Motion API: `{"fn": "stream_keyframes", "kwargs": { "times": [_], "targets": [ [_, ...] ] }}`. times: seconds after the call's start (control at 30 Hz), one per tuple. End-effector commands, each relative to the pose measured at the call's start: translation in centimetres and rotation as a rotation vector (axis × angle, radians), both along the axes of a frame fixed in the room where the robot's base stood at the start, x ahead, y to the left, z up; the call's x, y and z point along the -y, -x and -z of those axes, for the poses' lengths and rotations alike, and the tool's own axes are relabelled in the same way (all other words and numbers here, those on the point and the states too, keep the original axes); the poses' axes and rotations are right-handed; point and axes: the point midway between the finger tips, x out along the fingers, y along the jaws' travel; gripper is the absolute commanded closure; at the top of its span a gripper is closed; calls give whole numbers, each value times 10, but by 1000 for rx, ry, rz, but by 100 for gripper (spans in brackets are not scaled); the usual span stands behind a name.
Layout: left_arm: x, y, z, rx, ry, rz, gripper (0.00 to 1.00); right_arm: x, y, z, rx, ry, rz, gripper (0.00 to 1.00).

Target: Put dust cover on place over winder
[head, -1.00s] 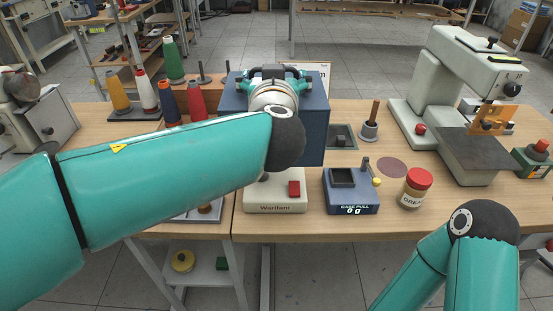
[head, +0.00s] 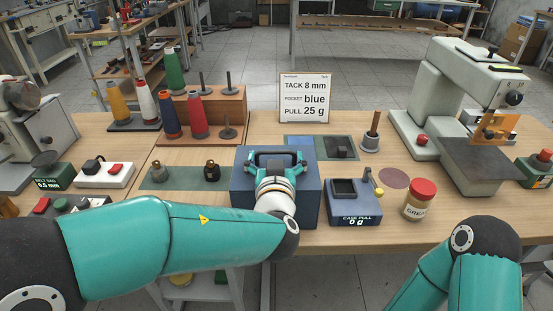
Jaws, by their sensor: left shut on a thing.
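The dust cover (head: 306,205) is a dark blue box standing at the front middle of the bench. My left gripper (head: 277,163) is at its top, shut on it. My left arm comes across from the left in front of the cover's lower left side. The winder is hidden; the cover stands where the winder's white base with its red button showed earlier. I cannot tell whether the cover's lower edge touches the bench all round. My right gripper is out of view; only the right arm shows at the lower right.
The pull gauge (head: 353,219) stands close to the cover's right, with a red-lidded jar (head: 419,200) beyond. Thread cones (head: 197,117) and a sign (head: 304,98) stand behind.

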Motion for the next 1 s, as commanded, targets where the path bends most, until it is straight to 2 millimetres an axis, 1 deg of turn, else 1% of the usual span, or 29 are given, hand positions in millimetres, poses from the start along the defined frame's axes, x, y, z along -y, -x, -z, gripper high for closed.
{"fn": "stream_keyframes", "kwargs": {
  "times": [0.17, 0.2, 0.23, 0.27, 0.57, 0.67, 0.77, 0.87, 1.0],
  "targets": [
    [0, 0, 0, 1, 1, 0, 73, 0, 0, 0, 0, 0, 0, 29],
    [0, 0, 1, -1, 1, 0, 7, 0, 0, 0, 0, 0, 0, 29],
    [0, 0, 1, -1, 1, 0, 2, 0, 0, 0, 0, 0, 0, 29],
    [0, 0, 1, -1, 1, 0, 0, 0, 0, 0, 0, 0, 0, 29],
    [0, 0, 1, 0, 0, 0, 0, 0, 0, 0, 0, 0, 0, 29],
    [0, 3, 0, 1, 0, 1, 0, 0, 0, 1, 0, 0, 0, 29],
    [1, 12, -1, 3, 1, 2, 0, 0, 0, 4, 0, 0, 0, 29],
    [1, 27, -2, 3, 0, 3, 0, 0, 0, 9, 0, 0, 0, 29],
    [1, 55, -6, 4, 1, 3, 0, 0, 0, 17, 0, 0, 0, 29]
  ]
}}
